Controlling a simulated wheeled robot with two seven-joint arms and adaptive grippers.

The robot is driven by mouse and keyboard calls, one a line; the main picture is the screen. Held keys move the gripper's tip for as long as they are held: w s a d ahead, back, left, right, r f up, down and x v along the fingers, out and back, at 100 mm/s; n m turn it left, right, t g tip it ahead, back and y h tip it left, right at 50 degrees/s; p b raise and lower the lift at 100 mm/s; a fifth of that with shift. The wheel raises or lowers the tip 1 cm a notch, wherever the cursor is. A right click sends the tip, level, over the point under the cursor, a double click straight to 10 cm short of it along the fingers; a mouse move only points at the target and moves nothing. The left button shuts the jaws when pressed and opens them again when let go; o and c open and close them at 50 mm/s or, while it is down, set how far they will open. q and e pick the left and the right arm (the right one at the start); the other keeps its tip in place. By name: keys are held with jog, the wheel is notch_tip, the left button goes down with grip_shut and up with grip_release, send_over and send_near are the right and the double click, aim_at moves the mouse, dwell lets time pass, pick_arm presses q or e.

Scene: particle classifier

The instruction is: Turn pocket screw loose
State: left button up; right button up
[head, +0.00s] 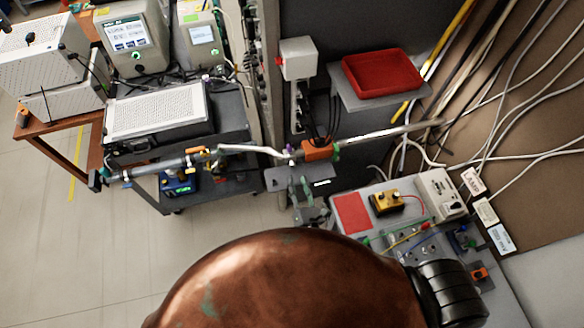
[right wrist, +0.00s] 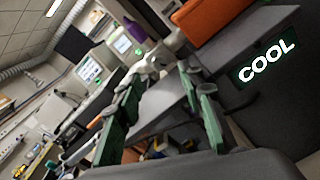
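A long pale tube (head: 370,135) crosses the head view, with an orange block (head: 318,151) on it. The orange block also shows at the top of the right wrist view (right wrist: 208,14). A small purple part (head: 291,156) is on the tube just left of the block. I cannot tell which small part is the pocket screw. My right gripper (head: 299,181) is below the tube, near the block. In the right wrist view its green fingers (right wrist: 162,90) are apart, with pale fittings beyond their tips and no visible contact. My left gripper is not in view.
A large copper dome (head: 285,285) fills the bottom of the head view. A grey shelf marked COOL (head: 285,180) is beside the right gripper. A red tray (head: 382,72) is behind. A cart with instruments (head: 155,112) is left; a control panel (head: 352,212) is right.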

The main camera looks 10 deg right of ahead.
aim_at(293, 167)
jog(key=w+p, duration=0.1)
jog(key=w, duration=0.5)
jog(key=shift+w, duration=0.15)
jog(key=shift+c, duration=0.7)
grip_shut()
